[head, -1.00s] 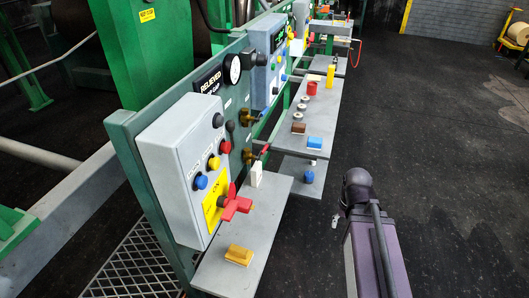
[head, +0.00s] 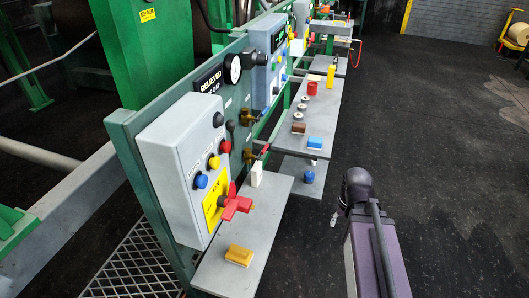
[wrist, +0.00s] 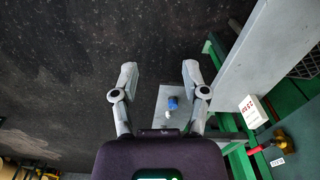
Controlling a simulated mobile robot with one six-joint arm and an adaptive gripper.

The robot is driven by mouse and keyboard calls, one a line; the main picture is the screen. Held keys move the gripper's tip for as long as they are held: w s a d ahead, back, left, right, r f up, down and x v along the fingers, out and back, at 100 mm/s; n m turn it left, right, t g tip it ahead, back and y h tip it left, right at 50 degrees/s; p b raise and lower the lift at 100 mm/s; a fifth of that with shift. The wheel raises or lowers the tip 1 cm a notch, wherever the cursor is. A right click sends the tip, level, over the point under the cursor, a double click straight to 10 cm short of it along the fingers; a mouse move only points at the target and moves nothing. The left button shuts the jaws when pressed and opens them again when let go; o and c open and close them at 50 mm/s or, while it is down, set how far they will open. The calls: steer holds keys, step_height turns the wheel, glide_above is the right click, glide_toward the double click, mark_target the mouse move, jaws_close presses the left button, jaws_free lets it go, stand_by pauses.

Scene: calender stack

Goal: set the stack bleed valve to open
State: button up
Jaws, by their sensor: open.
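Two brass valves are on the green panel in the head view: an upper one (head: 245,117) by a black handle (head: 231,126) and a lower one (head: 247,156) by a red handle (head: 265,150). I cannot read which is the stack bleed valve, nor its setting. In the wrist view a brass valve with a red end (wrist: 280,139) sits at the lower right, above a small label. My gripper (wrist: 160,72) is open and empty in the wrist view, with dark floor between its fingertips. The valve is right of it, clear of the fingers.
A grey control box (head: 180,165) carries buttons and a red rotary handle (head: 237,204). A shelf (head: 222,277) below holds a yellow block (head: 239,256) and a white block (head: 257,174). A farther shelf (head: 285,140) holds several small items. Floor to the right is free.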

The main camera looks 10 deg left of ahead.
steer(key=w+a+f+t+y+b, duration=0.2)
steer(key=w+a+f+y+b, duration=0.25)
steer(key=w+a, duration=0.35)
steer(key=m+t+y+b, duration=0.65)
steer(key=y+b, duration=0.25)
steer(key=b, duration=0.3)
glide_toward(265, 147)
steer(key=f+v, duration=0.1)
steer(key=v, duration=0.3)
steer(key=shift+s+a+r+n+h, duration=0.15)
steer(key=shift+a+r+n+h, duration=0.05)
steer(key=shift+r+n+h, duration=0.05)
steer(key=shift+a, duration=0.1)
steer(key=b+x, duration=0.2)
steer(key=x, duration=1.1)
steer(key=shift+w+a, duration=0.25)
steer(key=shift+w, duration=0.05)
jaws_close()
